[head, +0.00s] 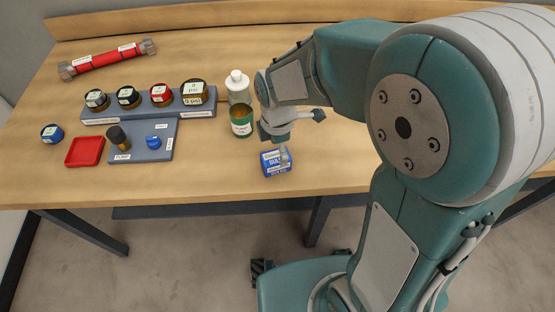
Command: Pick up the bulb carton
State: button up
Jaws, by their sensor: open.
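The bulb carton appears to be the small blue and white box (272,168) near the front edge of the table; its print is too small to read surely. My gripper (284,154) is open just above the carton, with a finger overlapping its right part in this view. Whether the finger touches the carton cannot be told. The gripper hides part of the carton's top.
A green can (241,122) and a white bottle (238,88) stand just left of my gripper. Further left are a grey rack (146,107) with several round gauges, a grey board (158,128) and a red tray (85,151). A red tube (104,59) lies behind.

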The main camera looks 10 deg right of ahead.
aim_at(274, 156)
jog(key=f, duration=0.2)
jog(key=a+f, duration=0.1)
jog(key=f, duration=0.1)
jog(key=shift+f, duration=0.1)
jog(key=shift+d+f, duration=0.15)
jog(key=shift+f, duration=0.25)
jog(key=shift+d, duration=0.25)
jog(key=c, duration=1)
jog(key=shift+a, duration=0.2)
jog(key=shift+c, duration=0.9)
